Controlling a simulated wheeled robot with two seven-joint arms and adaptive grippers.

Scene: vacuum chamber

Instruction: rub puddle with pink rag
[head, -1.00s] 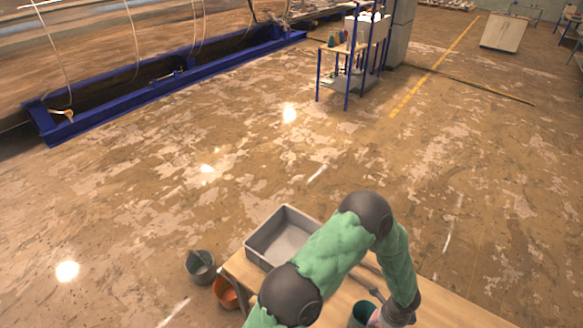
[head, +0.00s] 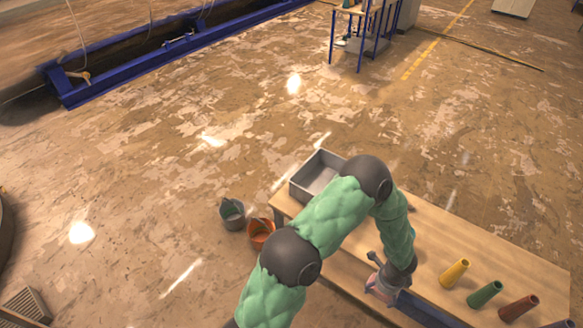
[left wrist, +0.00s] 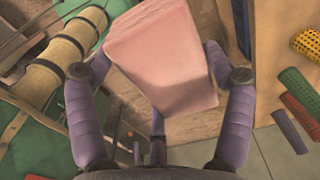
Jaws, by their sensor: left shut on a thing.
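The pink rag is a thick, folded pink block (left wrist: 160,55) held between the purple fingers of my left gripper in the left wrist view. In the head view my left gripper (head: 380,284) hangs at the near edge of the wooden table, with a little pink (head: 376,287) showing at its fingers. The gripper is shut on the rag. I cannot make out a puddle on the tabletop; my arm hides part of it. Bright patches on the floor look like light reflections. My right gripper is not in view.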

